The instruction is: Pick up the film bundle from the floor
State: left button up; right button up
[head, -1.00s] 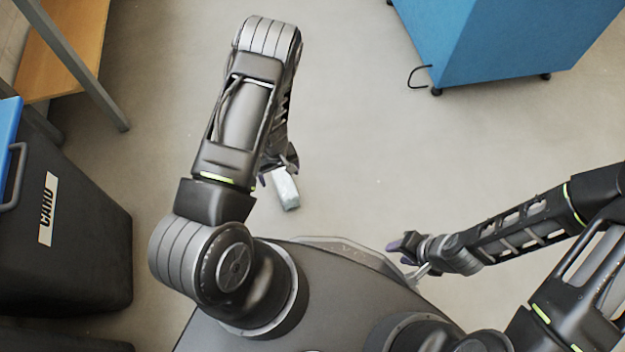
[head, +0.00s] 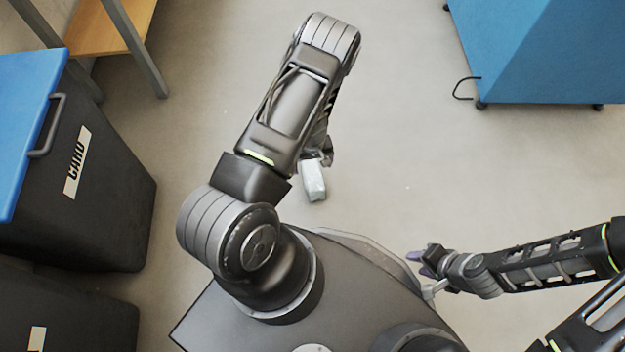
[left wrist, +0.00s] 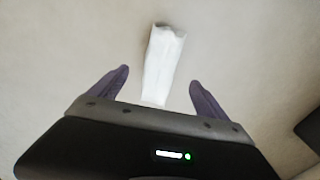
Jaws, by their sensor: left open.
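The film bundle (head: 314,183) is a small pale, whitish block on the floor, just past my base in the head view. In the left wrist view the bundle (left wrist: 163,62) lies between and mostly beyond the two purple fingertips. My left gripper (left wrist: 158,82) is open and empty, with a finger to each side of the bundle and not visibly touching it. In the head view the left arm hides most of the gripper (head: 318,158). My right gripper (head: 425,262) is off to the right, near my base; its jaw opening is too small to make out.
A black bin (head: 100,215) with a blue lid and a "CARD" label stands at the left, another dark bin (head: 80,310) below it. A blue cabinet (head: 540,50) on feet is at the upper right. A wooden shelf (head: 105,30) is at upper left. The floor around the bundle is clear.

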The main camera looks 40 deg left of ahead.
aim_at(312, 171)
pick_arm(q)
notch_tip(312, 171, down, 5)
jog(key=b, duration=0.2)
jog(key=shift+f+b, duration=0.15)
jog(key=shift+b, duration=0.15)
pick_arm(e)
jog(key=f, duration=0.2)
jog(key=shift+w+f, duration=0.2)
jog(key=shift+f, duration=0.2)
pick_arm(q)
grip_shut()
dwell(0.5)
jog(key=shift+r, duration=0.2)
